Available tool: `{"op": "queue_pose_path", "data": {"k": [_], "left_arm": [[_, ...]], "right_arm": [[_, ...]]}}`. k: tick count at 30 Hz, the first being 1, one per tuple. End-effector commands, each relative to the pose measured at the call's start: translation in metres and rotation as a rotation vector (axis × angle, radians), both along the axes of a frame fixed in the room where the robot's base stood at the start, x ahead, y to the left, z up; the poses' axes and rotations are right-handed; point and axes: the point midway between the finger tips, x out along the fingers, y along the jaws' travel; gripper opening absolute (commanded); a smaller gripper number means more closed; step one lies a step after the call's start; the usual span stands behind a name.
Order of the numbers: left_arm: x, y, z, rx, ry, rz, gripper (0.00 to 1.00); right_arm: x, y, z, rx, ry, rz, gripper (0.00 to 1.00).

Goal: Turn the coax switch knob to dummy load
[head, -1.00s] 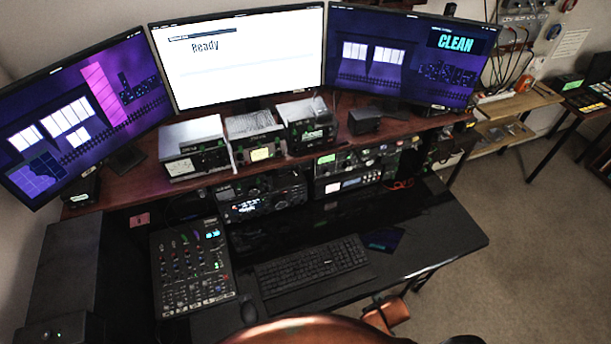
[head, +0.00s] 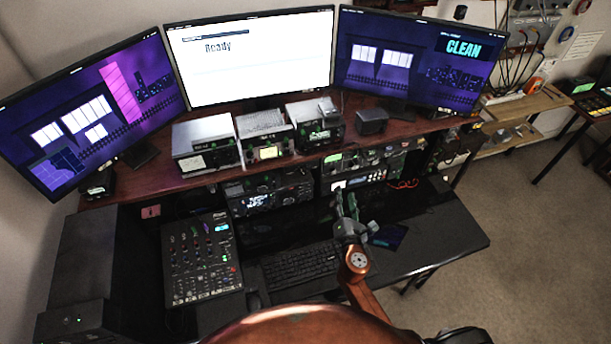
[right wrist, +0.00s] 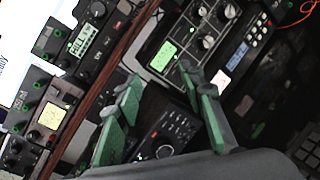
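My right gripper (head: 346,200) is open and empty above the desk, in front of the radio stack. In the right wrist view its two green-padded fingers (right wrist: 160,100) are spread apart, with dark equipment panels beyond them. The coax switch knob cannot be singled out for certain at this size. That unit sits in the lower rack (head: 345,165) under the shelf in the head view. No knob is touched. My left gripper is not in view.
A wooden shelf (head: 200,185) carries several radios and a small black box (head: 371,121) below three monitors. The keyboard (head: 300,265) and mixer (head: 202,260) lie on the black desk.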

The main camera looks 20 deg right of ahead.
Motion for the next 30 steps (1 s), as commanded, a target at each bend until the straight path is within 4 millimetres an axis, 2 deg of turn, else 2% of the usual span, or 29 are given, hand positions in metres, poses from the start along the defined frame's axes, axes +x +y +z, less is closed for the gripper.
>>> {"op": "queue_pose_path", "data": {"k": [1, 3, 6, 9, 14, 24, 30], "left_arm": [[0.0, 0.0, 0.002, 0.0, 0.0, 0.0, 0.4], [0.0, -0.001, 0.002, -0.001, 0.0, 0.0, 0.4], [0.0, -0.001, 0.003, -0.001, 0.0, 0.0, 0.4], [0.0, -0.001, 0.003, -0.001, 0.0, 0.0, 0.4], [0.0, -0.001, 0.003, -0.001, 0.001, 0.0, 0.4], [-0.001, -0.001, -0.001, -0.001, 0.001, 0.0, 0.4], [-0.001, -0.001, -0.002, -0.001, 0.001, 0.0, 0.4]], "right_arm": [[0.015, 0.025, 0.006, -0.152, -0.001, 0.077, 0.36], [0.028, 0.057, 0.01, -0.345, -0.002, 0.168, 0.36], [0.038, 0.088, 0.009, -0.533, -0.005, 0.256, 0.36], [0.044, 0.103, 0.008, -0.627, -0.007, 0.296, 0.36], [0.062, 0.108, 0.007, -0.651, -0.009, 0.308, 0.36], [0.111, 0.109, 0.007, -0.645, -0.008, 0.305, 0.36], [0.12, 0.108, 0.007, -0.645, -0.007, 0.305, 0.36]]}}
